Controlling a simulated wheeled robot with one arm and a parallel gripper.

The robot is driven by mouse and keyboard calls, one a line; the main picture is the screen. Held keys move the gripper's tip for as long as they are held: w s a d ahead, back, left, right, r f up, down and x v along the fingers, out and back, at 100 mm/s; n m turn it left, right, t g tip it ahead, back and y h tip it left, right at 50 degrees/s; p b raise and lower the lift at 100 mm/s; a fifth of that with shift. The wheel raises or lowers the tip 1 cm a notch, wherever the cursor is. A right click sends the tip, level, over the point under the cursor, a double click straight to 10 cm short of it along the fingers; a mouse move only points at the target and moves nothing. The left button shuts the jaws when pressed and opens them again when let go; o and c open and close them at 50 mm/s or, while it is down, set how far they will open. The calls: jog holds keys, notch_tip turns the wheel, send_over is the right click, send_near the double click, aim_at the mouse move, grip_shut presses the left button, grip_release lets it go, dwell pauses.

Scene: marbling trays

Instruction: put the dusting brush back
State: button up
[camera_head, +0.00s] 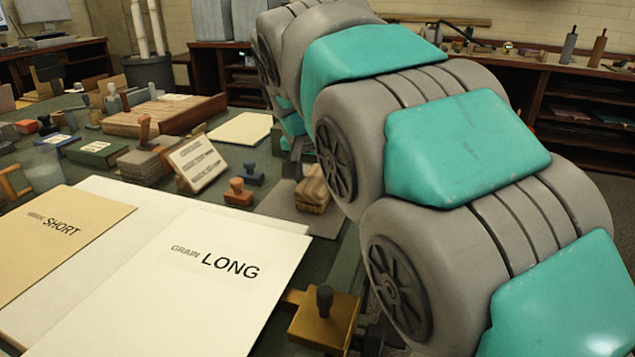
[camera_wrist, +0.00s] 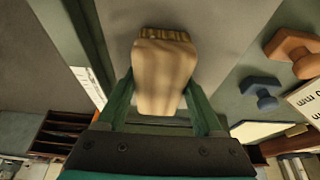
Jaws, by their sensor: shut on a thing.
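The dusting brush, a pale wooden block with a darker brown end, shows in the wrist view (camera_wrist: 163,75) between the green fingers of my gripper (camera_wrist: 160,95). My gripper is shut on it. In the head view the brush (camera_head: 313,190) is at or just over a grey mat (camera_head: 280,207), beside my arm. I cannot tell whether it touches the mat. My gripper is mostly hidden behind my arm in the head view.
An orange stamp (camera_head: 238,192) and a blue stamp (camera_head: 251,174) stand just left of the brush. A labelled block (camera_head: 196,162) is behind them. Large paper sheets (camera_head: 215,262) cover the front left. A brass block (camera_head: 324,320) with a dark knob is at the front edge.

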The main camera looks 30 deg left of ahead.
jog(key=o, duration=1.2)
jog(key=shift+f, duration=0.1)
jog(key=v, duration=0.8)
jog(key=shift+r, duration=0.3)
jog(key=shift+v, duration=1.85)
jog(key=shift+s, duration=0.1)
